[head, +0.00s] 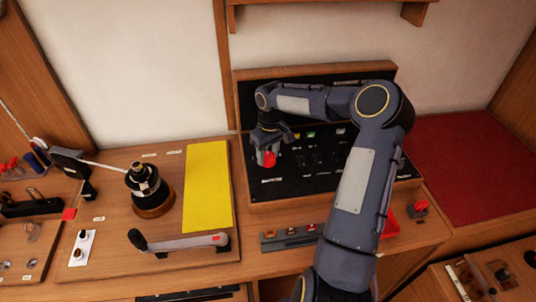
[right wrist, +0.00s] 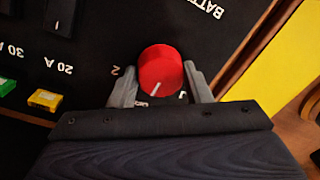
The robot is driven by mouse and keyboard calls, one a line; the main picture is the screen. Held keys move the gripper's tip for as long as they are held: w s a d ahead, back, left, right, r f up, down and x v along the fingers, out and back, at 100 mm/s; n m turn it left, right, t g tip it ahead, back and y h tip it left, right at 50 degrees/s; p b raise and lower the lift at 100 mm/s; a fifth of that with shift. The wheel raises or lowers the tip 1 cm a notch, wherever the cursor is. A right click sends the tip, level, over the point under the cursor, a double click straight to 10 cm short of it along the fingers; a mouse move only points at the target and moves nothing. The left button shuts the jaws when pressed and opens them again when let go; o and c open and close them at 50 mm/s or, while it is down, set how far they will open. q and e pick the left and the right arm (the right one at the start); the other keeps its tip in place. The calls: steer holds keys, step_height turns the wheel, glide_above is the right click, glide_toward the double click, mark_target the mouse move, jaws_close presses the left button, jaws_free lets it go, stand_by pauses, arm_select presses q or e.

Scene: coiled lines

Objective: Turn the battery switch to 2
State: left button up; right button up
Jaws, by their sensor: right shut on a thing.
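The battery switch is a red round knob (right wrist: 160,70) on a black panel (head: 335,180). It also shows in the head view (head: 269,159), at the panel's left side, below my right gripper. In the right wrist view my right gripper (right wrist: 161,86) is shut on the knob, with one finger on each side. A white line on the knob points down and slightly left, toward a partly hidden label. The "2" label (right wrist: 116,70) is left of the knob, beyond the left finger. Another label is at lower right, by the right finger. My left gripper is not in view.
Coloured fuses and rocker switches sit on the panel beside the knob. A yellow sheet (head: 207,187), a winch (head: 148,190) and a crank handle (head: 180,243) lie to the left. My right arm crosses the panel's right half. A red surface (head: 480,165) is at far right.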

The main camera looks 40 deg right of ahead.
mark_target(270, 155)
steer(key=m+b, duration=0.2)
steer(key=shift+m, duration=0.4)
steer(key=m+b, duration=0.1)
steer(key=m, duration=0.1)
steer(key=shift+m, duration=0.4)
steer(key=m+b, duration=0.1)
steer(key=m, duration=0.2)
steer(key=shift+t, duration=0.3)
steer(key=shift+m+b, duration=0.55)
steer(key=shift+m, duration=0.85)
steer(key=o, duration=1)
steer(key=shift+s, duration=0.1)
steer(key=r, duration=0.8)
steer(key=shift+s+d, duration=0.1)
steer(key=shift+s, duration=0.1)
